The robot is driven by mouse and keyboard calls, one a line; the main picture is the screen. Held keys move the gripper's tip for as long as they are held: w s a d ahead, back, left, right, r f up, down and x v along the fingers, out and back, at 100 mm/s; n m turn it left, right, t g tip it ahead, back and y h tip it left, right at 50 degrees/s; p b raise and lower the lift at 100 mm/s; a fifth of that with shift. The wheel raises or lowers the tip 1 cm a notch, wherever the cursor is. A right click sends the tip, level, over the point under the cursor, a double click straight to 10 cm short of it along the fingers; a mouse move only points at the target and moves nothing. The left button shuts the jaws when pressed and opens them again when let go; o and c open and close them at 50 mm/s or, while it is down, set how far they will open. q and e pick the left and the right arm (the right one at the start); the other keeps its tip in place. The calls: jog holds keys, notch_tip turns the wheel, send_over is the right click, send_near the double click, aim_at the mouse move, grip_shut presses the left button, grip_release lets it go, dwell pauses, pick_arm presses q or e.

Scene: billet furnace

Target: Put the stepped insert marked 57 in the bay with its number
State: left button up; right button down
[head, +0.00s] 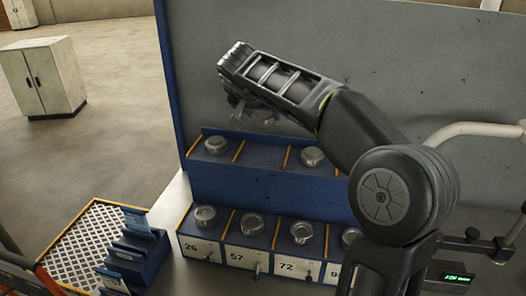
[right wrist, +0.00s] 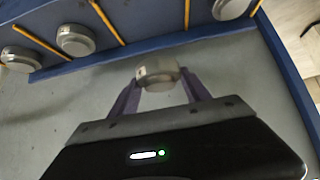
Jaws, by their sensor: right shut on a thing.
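My right gripper (head: 240,118) is raised in front of the rack's grey back panel, above the upper shelf. In the right wrist view, its two fingers (right wrist: 158,90) are shut on a round grey metal insert (right wrist: 158,72). I cannot read a number on this insert. My left gripper is not in view.
The upper shelf has inserts (head: 216,145) between yellow dividers, with an empty space below my right gripper. Lower bays labelled 26 (head: 198,248) and 72 (head: 286,267) also hold round pieces. A perforated tray (head: 77,240) and blue holders (head: 140,250) stand at the left.

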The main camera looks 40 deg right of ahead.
notch_tip(320, 180, down, 6)
jog(key=shift+r, duration=0.15)
dwell(0.3)
jog(key=shift+f, duration=1.9)
jog(key=c, duration=0.5)
grip_release()
jog(key=shift+f, duration=0.2)
jog(key=shift+r, duration=0.2)
jog(key=v, duration=1.2)
